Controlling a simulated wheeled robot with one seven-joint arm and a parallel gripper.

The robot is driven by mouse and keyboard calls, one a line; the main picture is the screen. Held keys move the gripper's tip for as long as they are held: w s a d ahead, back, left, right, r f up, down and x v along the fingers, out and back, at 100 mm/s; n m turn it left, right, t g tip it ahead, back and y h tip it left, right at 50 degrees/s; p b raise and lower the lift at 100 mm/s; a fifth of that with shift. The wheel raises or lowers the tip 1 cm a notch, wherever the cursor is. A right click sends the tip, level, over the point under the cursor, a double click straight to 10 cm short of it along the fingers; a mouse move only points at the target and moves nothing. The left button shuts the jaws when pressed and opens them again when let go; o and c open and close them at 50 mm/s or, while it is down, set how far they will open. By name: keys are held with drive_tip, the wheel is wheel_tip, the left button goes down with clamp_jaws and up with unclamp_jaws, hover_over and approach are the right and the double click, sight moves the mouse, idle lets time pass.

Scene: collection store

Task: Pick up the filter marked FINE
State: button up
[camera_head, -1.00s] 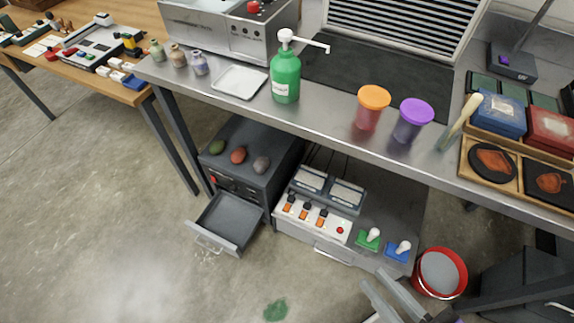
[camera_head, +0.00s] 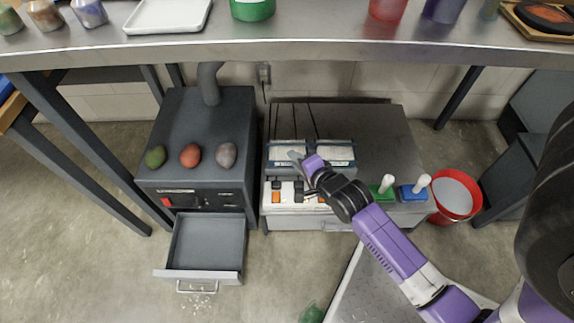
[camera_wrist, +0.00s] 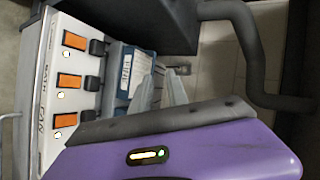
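Two blue-edged filters with pale tops sit side by side in a low machine (camera_head: 290,196) under the bench. The left filter (camera_head: 277,153) has dark lettering on its front, partly hidden by my gripper. I cannot read FINE on either. My gripper (camera_head: 293,156) reaches in from the right, over the left filter. In the wrist view, my two fingers (camera_wrist: 160,93) are apart with nothing visible between them, beside a blue filter (camera_wrist: 124,72) with a white label.
Orange and black switches line the machine's front. Left of it stands a dark furnace (camera_head: 200,180) with three coloured lumps on top and an open drawer (camera_head: 208,245). The steel bench (camera_head: 300,50) hangs above.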

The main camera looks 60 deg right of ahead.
sight(285, 144)
drive_tip(key=w+d+f+m+b, duration=0.1)
drive_tip(key=w+d+f+b, duration=0.1)
drive_tip(key=d+f, duration=0.1)
drive_tip(key=w+d+f+m+b, duration=0.2)
drive_tip(key=w+d+f+b, duration=0.1)
drive_tip(key=w+d+f+m+g+b, duration=0.1)
drive_tip(key=w+d+f+m+b, duration=0.1)
drive_tip(key=w+d+f, duration=0.1)
drive_tip(key=shift+w+f+h+b, duration=0.2)
drive_tip(key=shift+f+h+b, duration=0.05)
drive_tip(key=shift+h+b, duration=0.1)
drive_tip(key=shift+w+d, duration=0.2)
clamp_jaws()
idle(1.1)
